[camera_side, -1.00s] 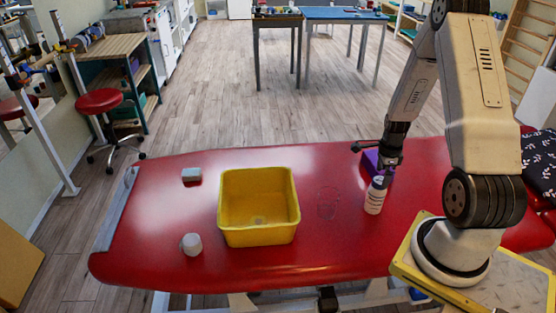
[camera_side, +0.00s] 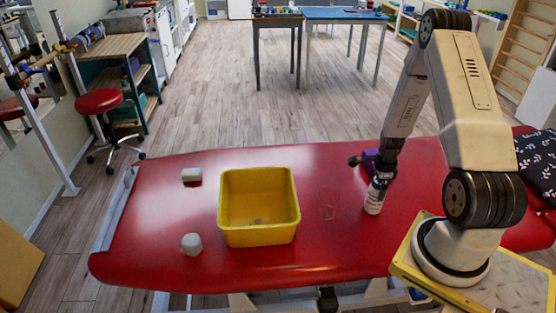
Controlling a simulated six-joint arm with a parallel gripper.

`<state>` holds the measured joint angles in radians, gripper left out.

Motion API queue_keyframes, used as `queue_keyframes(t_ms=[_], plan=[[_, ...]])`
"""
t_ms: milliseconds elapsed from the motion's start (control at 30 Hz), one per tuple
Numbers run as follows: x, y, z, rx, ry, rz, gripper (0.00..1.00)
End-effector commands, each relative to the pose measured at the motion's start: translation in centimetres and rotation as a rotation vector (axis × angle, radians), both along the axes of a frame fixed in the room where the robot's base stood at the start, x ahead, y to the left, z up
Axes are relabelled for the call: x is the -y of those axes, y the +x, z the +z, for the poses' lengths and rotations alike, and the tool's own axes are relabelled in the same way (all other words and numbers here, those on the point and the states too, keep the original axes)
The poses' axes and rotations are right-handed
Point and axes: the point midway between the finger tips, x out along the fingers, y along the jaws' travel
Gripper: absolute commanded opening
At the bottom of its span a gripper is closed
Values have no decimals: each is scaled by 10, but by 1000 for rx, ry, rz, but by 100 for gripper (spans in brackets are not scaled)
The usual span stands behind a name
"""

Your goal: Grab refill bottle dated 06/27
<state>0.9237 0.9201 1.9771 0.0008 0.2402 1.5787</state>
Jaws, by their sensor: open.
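A white bottle (camera_side: 373,202) with dark print on its label stands upright on the red treatment table (camera_side: 330,259), right of the yellow bin. The print is too small to read, so I cannot tell its date. My gripper (camera_side: 379,182) points down at the bottle's top, which it partly hides. Its jaws are open; whether they surround the neck or touch it is too small to tell.
The yellow bin (camera_side: 258,236) stands open and empty-looking mid-table. A clear glass (camera_side: 328,204) is between bin and bottle. A purple object (camera_side: 369,166) is behind my gripper. A white block (camera_side: 192,175) and a white rounded piece (camera_side: 191,244) lie left, with free room around them.

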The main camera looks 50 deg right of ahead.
Motion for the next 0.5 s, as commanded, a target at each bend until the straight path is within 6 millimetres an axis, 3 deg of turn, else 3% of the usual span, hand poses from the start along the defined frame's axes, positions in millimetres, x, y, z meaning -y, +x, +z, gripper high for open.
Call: queue_keyframes(t_ms=[200,500], plan=[[0,0,-13,1,1,0,100],[0,0,-14,1,1,0,100]])
